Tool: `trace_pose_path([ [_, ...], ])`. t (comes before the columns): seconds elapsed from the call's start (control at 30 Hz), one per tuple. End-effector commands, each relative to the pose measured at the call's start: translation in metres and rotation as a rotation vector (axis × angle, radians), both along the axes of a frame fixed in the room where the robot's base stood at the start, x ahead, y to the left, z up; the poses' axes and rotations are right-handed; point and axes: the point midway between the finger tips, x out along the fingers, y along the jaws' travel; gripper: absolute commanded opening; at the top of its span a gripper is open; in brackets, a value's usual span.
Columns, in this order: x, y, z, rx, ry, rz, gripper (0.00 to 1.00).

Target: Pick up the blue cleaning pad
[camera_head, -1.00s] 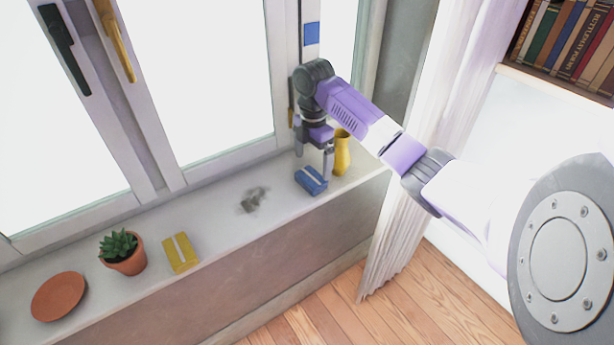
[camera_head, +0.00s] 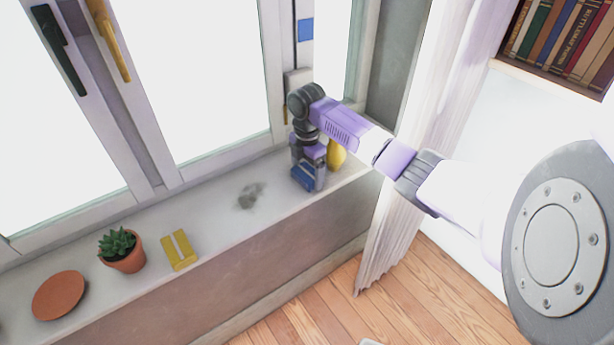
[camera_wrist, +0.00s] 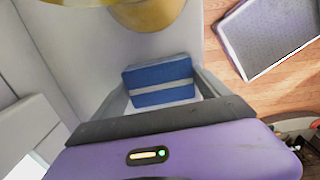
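The blue cleaning pad (camera_head: 302,178), with a pale stripe across it, lies on the windowsill near its right end. My gripper (camera_head: 308,173) is lowered over it, pointing down. In the wrist view the pad (camera_wrist: 160,78) sits between the two fingers of my gripper (camera_wrist: 160,86), one on each side. The fingers are spread. A small gap shows at the right finger; the left one is very near the pad, and I cannot tell if it touches. Part of the pad is hidden behind the gripper in the head view.
A yellow vase (camera_head: 336,155) stands close beside the gripper, also seen in the wrist view (camera_wrist: 148,12). A dark smudge (camera_head: 249,196), a yellow pad (camera_head: 179,250), a potted succulent (camera_head: 122,250) and a terracotta saucer (camera_head: 59,296) are farther left on the sill (camera_head: 215,215). A curtain (camera_head: 395,235) hangs right.

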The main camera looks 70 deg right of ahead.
Motion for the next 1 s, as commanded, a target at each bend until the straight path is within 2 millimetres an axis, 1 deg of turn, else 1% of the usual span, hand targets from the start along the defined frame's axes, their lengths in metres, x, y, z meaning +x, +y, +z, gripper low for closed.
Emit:
trace_pose_path([
  [0.03, 0.000, 0.000, 0.000, 0.000, 0.000, 0.000, 0.61],
  [0.1, 0.000, 0.000, 0.000, 0.000, 0.000, 0.000, 0.47],
  [0.37, 0.000, 0.000, 0.001, 0.000, 0.000, 0.000, 0.46],
  [0.47, 0.000, 0.000, 0.005, 0.000, -0.001, 0.000, 0.46],
  [0.57, 0.001, 0.000, 0.012, 0.000, -0.001, 0.000, 0.46],
  [0.67, 0.001, 0.000, 0.026, -0.001, -0.003, 0.001, 0.46],
  [0.77, 0.002, -0.001, 0.046, -0.002, -0.004, 0.001, 0.46],
  [0.87, 0.002, -0.001, 0.071, -0.004, -0.005, 0.002, 0.46],
  [1.0, 0.002, -0.001, 0.112, -0.004, -0.005, 0.002, 0.46],
])
